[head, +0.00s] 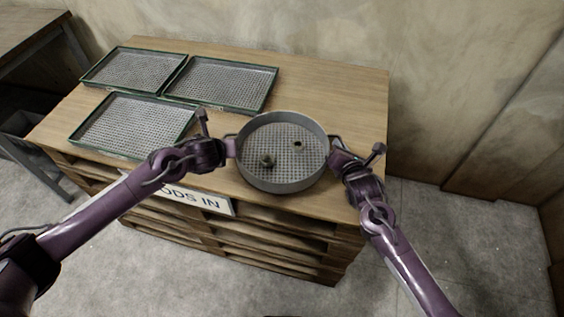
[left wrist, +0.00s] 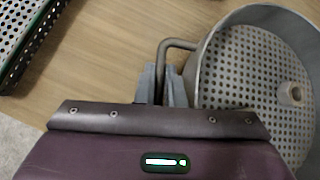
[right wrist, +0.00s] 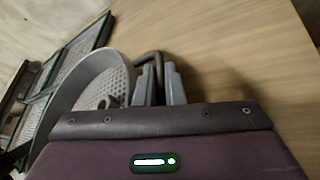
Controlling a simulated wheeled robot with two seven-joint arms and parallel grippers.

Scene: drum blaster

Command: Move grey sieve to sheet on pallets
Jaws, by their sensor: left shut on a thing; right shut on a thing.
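The grey sieve (head: 283,178) is round, with a perforated floor and a handle on each side. It is over the right part of the wooden sheet (head: 345,95) on the stacked pallets (head: 270,240); I cannot tell whether it touches the sheet. Two small objects lie in it. My left gripper (head: 232,147) is shut on its left handle, seen in the left wrist view (left wrist: 172,62). My right gripper (head: 334,152) is shut on its right handle, seen in the right wrist view (right wrist: 150,62). The sieve looks about level.
Three green-rimmed mesh trays lie on the left of the sheet: front (head: 98,150), back left (head: 122,54) and back middle (head: 268,83). A "GOODS IN" sign (head: 215,203) is on the pallets' front. A dark table (head: 25,33) stands at far left. The sheet's back right is clear.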

